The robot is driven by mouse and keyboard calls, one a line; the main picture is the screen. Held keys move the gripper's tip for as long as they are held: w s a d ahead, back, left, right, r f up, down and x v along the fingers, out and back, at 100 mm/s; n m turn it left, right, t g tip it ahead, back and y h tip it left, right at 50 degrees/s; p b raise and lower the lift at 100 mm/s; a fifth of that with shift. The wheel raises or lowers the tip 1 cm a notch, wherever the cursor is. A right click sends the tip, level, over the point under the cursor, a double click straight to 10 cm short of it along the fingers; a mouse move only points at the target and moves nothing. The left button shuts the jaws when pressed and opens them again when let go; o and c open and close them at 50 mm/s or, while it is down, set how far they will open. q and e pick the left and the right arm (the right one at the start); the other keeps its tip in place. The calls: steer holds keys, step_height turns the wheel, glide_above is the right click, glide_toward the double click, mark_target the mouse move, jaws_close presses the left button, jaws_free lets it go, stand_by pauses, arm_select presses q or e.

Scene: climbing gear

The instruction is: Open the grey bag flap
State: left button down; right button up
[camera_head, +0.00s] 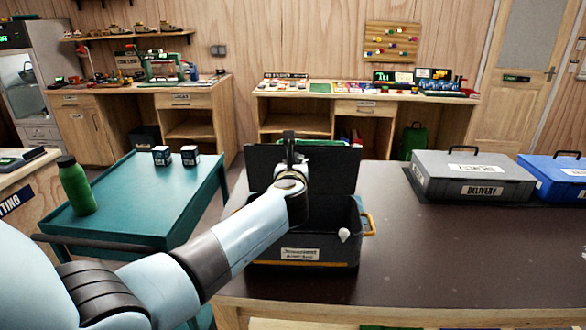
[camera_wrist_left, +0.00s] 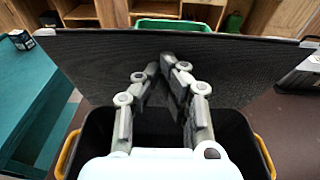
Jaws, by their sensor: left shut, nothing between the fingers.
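The dark grey bag (camera_head: 330,251) stands on the brown table, with a white label on its front and yellow handles at its sides. Its flap (camera_head: 340,165) stands raised, close to upright, at the back edge, and the inside is open to view. The flap also fills the middle of the left wrist view (camera_wrist_left: 250,68). My left gripper (camera_head: 289,140) is over the bag in front of the flap. Its fingertips meet (camera_wrist_left: 172,62) with nothing between them. They point at the flap's inner face; I cannot tell whether they touch it. My right gripper is out of view.
A grey delivery case (camera_head: 440,178) and a blue case (camera_head: 553,180) stand on the table at the right. A teal cart (camera_head: 130,205) with a green bottle (camera_head: 76,186) and two small boxes is at the left.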

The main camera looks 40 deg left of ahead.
arm_select(q)
steer(key=shift+w+a+r, duration=0.25)
steer(key=shift+w+a, duration=0.05)
steer(key=shift+w, duration=0.15)
stand_by(0.5)
